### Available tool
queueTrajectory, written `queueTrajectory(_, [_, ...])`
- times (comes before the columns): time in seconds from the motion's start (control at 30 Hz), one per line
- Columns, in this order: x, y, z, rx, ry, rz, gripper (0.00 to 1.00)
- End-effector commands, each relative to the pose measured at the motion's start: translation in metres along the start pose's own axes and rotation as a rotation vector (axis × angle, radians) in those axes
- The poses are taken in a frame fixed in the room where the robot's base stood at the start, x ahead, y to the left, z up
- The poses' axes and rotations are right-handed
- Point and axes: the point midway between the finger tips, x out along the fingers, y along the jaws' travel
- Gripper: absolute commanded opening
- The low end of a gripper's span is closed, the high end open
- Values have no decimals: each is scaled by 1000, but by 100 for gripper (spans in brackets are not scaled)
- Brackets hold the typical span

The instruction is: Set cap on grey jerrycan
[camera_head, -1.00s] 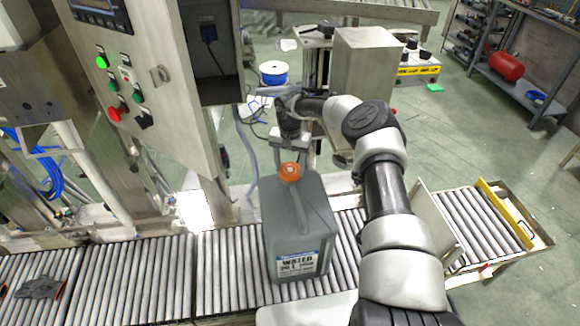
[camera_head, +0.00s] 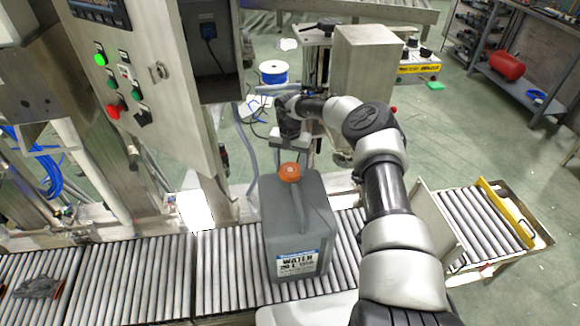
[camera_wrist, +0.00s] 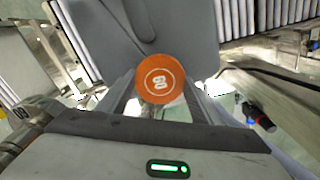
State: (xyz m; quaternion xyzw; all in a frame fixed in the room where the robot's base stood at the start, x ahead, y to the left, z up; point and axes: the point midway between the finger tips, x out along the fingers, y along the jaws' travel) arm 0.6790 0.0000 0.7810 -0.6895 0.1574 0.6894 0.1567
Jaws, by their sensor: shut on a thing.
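The grey jerrycan (camera_head: 272,215) stands upright on the roller conveyor, its white WATER label facing the head camera. The orange cap (camera_head: 289,171) shows at the jerrycan's top, at the far side by the handle. My gripper (camera_wrist: 158,98) is shut on the cap (camera_wrist: 160,79), with one finger on each side of it in the wrist view. The jerrycan (camera_wrist: 185,25) fills the picture's top middle there. The cap hides the neck, so I cannot tell whether the cap is seated or just above it. In the head view the fingertips are hard to make out.
The roller conveyor (camera_head: 130,280) runs across the front, with a dark glove (camera_head: 38,287) at its left. A control cabinet (camera_head: 150,80) stands close on the left. A steel box (camera_head: 364,90) and a blue spool (camera_head: 273,72) are behind my gripper.

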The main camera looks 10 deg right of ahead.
Motion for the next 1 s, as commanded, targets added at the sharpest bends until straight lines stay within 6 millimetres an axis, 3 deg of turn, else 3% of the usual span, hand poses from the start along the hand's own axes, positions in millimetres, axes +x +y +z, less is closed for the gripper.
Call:
queueTrajectory(0.87, [17,0,0,0,0,0,38])
queueTrajectory(0.9, [15,0,0,0,0,0,66])
queueTrajectory(1.0, [15,0,0,0,0,0,81])
